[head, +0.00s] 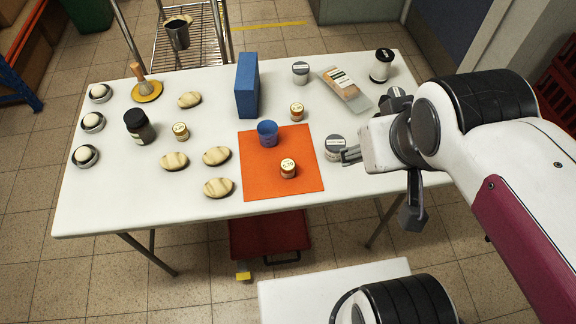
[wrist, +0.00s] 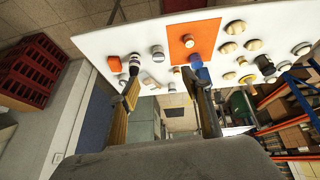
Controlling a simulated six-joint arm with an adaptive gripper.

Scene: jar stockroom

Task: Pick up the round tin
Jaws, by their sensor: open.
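A round tin (head: 335,147) with grey sides and a pale labelled lid stands on the white table, just right of the orange mat; a grey part of my arm's end is close beside it in the head view. In the wrist view a grey-sided tin (wrist: 158,53) stands beside the mat, beyond my fingers. A similar tin (head: 300,72) stands farther back, right of the blue box. My gripper (wrist: 162,84) is open, its two fingers wide apart with nothing held between them. In the head view my arm hides part of the table's right side.
The orange mat (head: 258,185) holds a blue cup (head: 267,133) and a small jar (head: 288,169). Bread-like ovals and jars fill the left. The front right table is bare.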

